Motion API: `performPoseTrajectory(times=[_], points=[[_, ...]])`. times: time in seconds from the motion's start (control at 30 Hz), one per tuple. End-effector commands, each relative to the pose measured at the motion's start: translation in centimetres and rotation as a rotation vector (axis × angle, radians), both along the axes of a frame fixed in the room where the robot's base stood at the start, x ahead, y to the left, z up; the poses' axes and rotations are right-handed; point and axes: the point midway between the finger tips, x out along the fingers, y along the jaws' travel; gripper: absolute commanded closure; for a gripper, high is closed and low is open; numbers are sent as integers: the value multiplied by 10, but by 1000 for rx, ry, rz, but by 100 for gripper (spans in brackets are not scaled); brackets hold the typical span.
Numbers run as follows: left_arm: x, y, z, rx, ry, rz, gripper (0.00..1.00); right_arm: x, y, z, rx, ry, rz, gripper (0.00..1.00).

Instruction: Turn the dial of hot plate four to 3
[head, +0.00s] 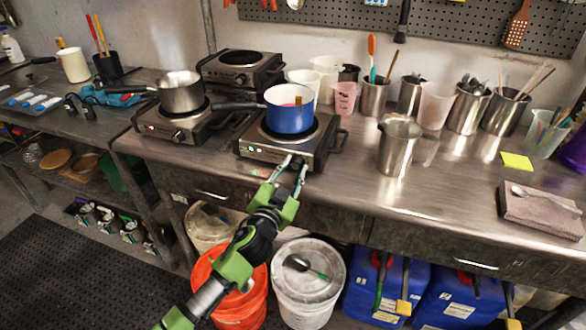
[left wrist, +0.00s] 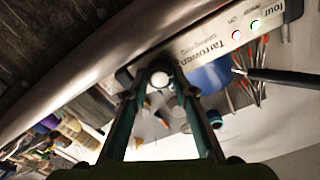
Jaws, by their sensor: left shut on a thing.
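Hot plate four (head: 262,153) stands at the bench's front edge with a blue pot (head: 290,117) on it. My left gripper (head: 294,162) reaches up from below to the right part of its front panel. In the left wrist view, the panel (left wrist: 208,45) carries the word "four" and two small lights, one red and one green. My right gripper is not in view.
A second hot plate (head: 172,128) with a steel saucepan (head: 181,95) stands to the left. Another hot plate (head: 240,67) is behind. A steel beaker (head: 398,148) stands to the right. An orange bucket (head: 240,300) and a white lidded bucket (head: 308,285) stand below the bench.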

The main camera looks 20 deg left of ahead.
Motion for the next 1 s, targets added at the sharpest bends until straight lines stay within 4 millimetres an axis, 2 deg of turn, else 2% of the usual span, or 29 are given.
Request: performPoseTrajectory(times=[1.0], points=[[0, 0, 0, 969, -32, -2, 96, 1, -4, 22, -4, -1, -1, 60]])
